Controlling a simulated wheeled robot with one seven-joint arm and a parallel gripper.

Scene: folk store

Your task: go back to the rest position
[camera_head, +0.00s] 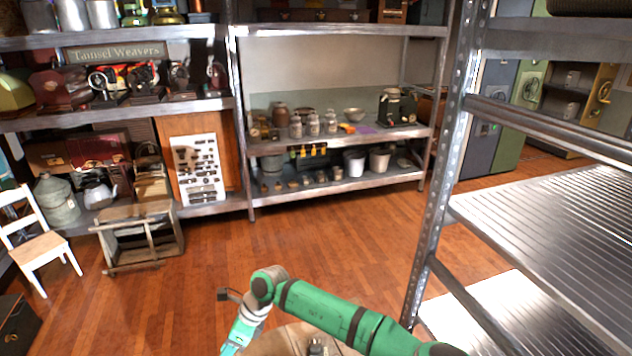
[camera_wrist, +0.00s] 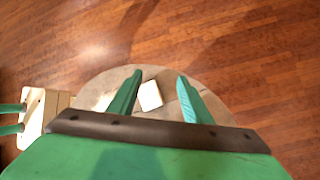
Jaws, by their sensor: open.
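My green gripper shows in the wrist view (camera_wrist: 160,77) with its two teal fingers well apart. Nothing is held between them. Below the fingers is a round, pale brown top (camera_wrist: 95,82) with a small white block-like thing (camera_wrist: 150,96) on it. The block shows in the gap between the fingers, and I cannot tell how far below them it is. In the head view my green arm is bent at the bottom, its far end pointing down over the round top (camera_head: 275,344). The fingertips are outside that view.
A metal shelf rack (camera_head: 430,205) stands close on the right, near my arm. Loaded shelves (camera_head: 340,186) line the back. A white chair (camera_head: 38,243) and a wooden crate (camera_head: 140,240) stand at left. The wooden floor (camera_head: 330,240) is clear in the middle.

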